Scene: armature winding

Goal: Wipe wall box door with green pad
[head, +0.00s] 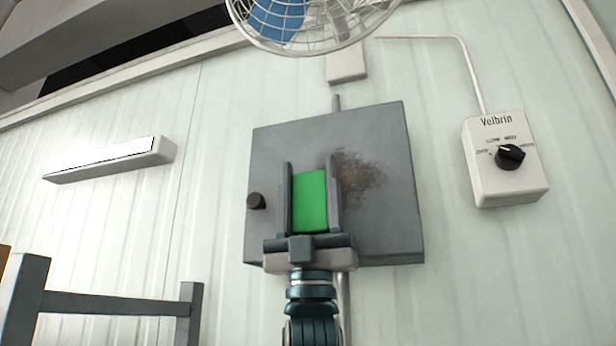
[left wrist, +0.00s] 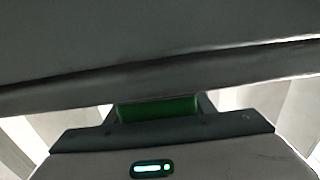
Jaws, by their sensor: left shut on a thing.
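The grey wall box door (head: 385,205) is closed on the ribbed wall, with a brown dirt smudge (head: 360,182) near its middle and a black knob (head: 256,201) at its left. My left gripper (head: 309,180) is in front of the door, shut on the green pad (head: 310,203), just left of the smudge. In the left wrist view the pad (left wrist: 158,109) shows as a green strip close to the box (left wrist: 160,50). I cannot tell whether the pad touches the door. My right gripper is not in view.
A caged fan (head: 300,25) hangs above the box. A Velbrin dial box (head: 505,160) is on the wall at right, with a conduit. A pale wall fixture (head: 110,162) is at left, and a dark frame (head: 110,303) stands at lower left.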

